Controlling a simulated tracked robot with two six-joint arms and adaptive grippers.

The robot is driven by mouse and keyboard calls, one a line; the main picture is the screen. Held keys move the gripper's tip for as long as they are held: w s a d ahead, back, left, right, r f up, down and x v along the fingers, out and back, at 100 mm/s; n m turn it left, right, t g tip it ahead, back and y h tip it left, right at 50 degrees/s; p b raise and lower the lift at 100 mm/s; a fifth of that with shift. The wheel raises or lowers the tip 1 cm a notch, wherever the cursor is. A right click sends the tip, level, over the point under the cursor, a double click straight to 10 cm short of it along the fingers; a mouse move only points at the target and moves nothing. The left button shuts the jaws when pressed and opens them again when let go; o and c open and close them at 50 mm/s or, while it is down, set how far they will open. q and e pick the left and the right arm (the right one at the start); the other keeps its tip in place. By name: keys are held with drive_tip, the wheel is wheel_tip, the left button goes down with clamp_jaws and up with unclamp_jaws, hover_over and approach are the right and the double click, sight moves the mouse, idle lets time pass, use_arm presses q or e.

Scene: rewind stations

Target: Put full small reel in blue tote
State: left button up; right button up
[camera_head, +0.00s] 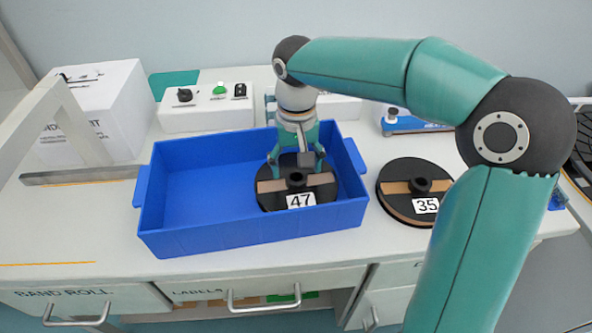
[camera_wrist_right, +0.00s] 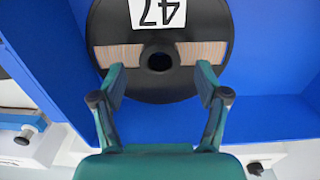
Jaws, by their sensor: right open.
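The blue tote (camera_head: 185,195) stands on the bench, and its blue wall also shows in the right wrist view (camera_wrist_right: 255,120). A black reel labelled 47 (camera_head: 268,200) lies flat inside the tote at its right end; the wrist view shows its tan wound band and hub hole (camera_wrist_right: 160,85). My right gripper (camera_head: 296,160) is over this reel inside the tote, its fingers (camera_wrist_right: 160,75) spread apart with nothing between them. Whether the fingertips touch the reel I cannot tell. Another black reel labelled 35 (camera_head: 400,205) lies on the bench right of the tote. My left gripper is not in view.
A control box (camera_head: 206,115) with a green button and black knobs stands behind the tote. A white box (camera_head: 100,105) is at the back left. A metal bar (camera_head: 80,175) lies left of the tote. The front-left bench top is clear.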

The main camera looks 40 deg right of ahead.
wheel_tip(320, 180, up, 10)
drive_tip(key=p, duration=0.1)
drive_tip(key=shift+f+p, duration=0.25)
drive_tip(key=shift+p, duration=0.1)
